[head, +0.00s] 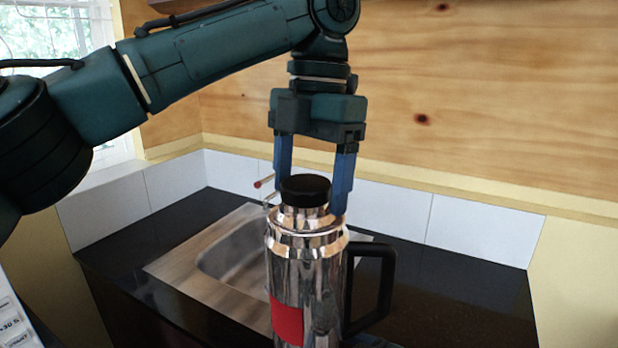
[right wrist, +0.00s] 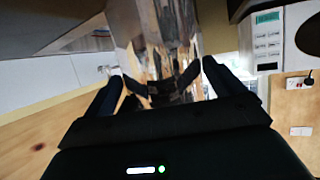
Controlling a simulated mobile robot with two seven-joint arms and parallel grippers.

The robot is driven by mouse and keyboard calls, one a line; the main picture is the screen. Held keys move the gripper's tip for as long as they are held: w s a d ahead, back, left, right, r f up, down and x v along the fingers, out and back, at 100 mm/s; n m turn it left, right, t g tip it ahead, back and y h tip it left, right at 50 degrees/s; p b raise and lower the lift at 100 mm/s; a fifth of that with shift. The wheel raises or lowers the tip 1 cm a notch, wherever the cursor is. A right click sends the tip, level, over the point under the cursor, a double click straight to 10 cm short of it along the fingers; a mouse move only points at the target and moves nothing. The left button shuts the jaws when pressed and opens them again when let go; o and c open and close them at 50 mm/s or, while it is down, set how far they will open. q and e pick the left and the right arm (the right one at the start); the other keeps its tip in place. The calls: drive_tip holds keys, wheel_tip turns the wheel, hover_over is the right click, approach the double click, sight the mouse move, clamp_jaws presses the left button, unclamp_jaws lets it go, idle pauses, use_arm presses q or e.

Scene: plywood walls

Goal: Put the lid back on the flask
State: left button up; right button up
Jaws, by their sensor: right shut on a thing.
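The flask (head: 287,265) is a tall, shiny steel body with a red patch and a black handle (head: 387,278) on its right. It stands upright in the head view. The black lid (head: 305,184) shows at the top of the steel neck; whether it is fully seated is unclear. My left gripper (head: 314,196) points down with its blue fingers on either side of the lid. I cannot tell whether they press on it. In the right wrist view my right gripper (right wrist: 163,88) is shut on the flask (right wrist: 157,30). Its exact grip point is dark and hard to make out.
A steel sink (head: 238,262) is set in the black countertop (head: 455,283) behind the flask. White tiles (head: 482,228) and a plywood wall rise behind. The countertop right of the handle is clear. In the right wrist view a white panel with buttons (right wrist: 268,45) stands at the right.

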use_arm(q)
drive_tip(key=shift+r, duration=2.25)
drive_tip(key=shift+c, duration=0.4)
